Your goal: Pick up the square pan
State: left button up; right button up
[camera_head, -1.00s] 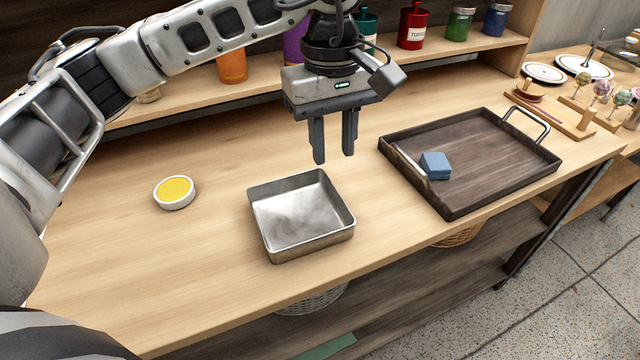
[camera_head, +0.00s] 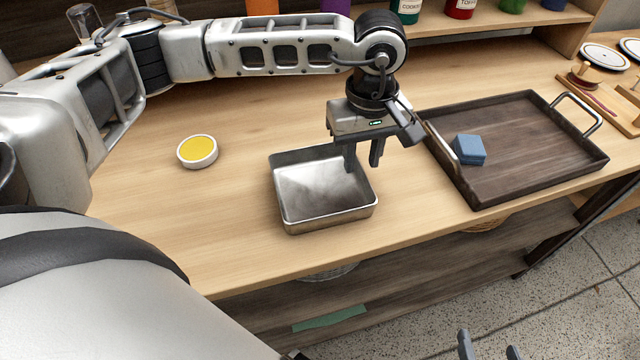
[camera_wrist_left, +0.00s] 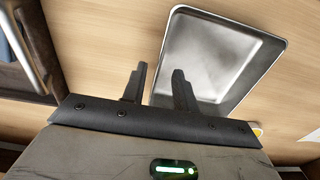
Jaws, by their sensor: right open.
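The square pan (camera_head: 300,212) is a shiny, empty metal pan lying flat on the wooden counter. It also shows in the left wrist view (camera_wrist_left: 215,55). My left gripper (camera_head: 362,167) is open and empty, pointing down at the pan's right side. In the wrist view one finger overlaps the pan near its rim and the other is over the counter just outside it, so the fingers (camera_wrist_left: 159,72) sit either side of that rim in the picture. Whether they touch the pan I cannot tell. My right gripper (camera_head: 490,348) is open and empty at the bottom edge, away from the counter.
A dark wooden tray (camera_head: 545,185) with a blue block (camera_head: 468,150) stands close to the right of my left gripper. A round yellow-topped white dish (camera_head: 197,151) lies left of the pan. Jars line the back shelf. The counter in front of the pan is clear.

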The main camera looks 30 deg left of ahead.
aim_at(362, 168)
pick_arm(q)
jog(key=shift+w+d+f, duration=0.1)
jog(key=shift+f, duration=1.65)
grip_shut()
